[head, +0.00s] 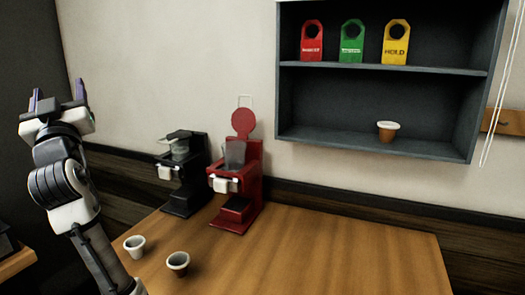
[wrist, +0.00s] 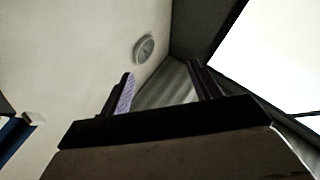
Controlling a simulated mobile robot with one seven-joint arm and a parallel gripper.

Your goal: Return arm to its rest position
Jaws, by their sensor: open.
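My gripper (head: 58,98) is raised at the left of the head view, its fingers pointing up, well above the table. In the wrist view my gripper (wrist: 160,90) has its two fingers apart with nothing between them. My arm stands upright at the left edge of the table (head: 330,250), left of the coffee machines and touching nothing that I can see.
A black brewer (head: 186,190) and a red brewer (head: 248,195) stand at the table's back left. Two small cups (head: 135,246) (head: 178,263) stand near my arm. A wall shelf (head: 375,105) holds three coloured tags and one cup (head: 387,132). The table's right half is clear.

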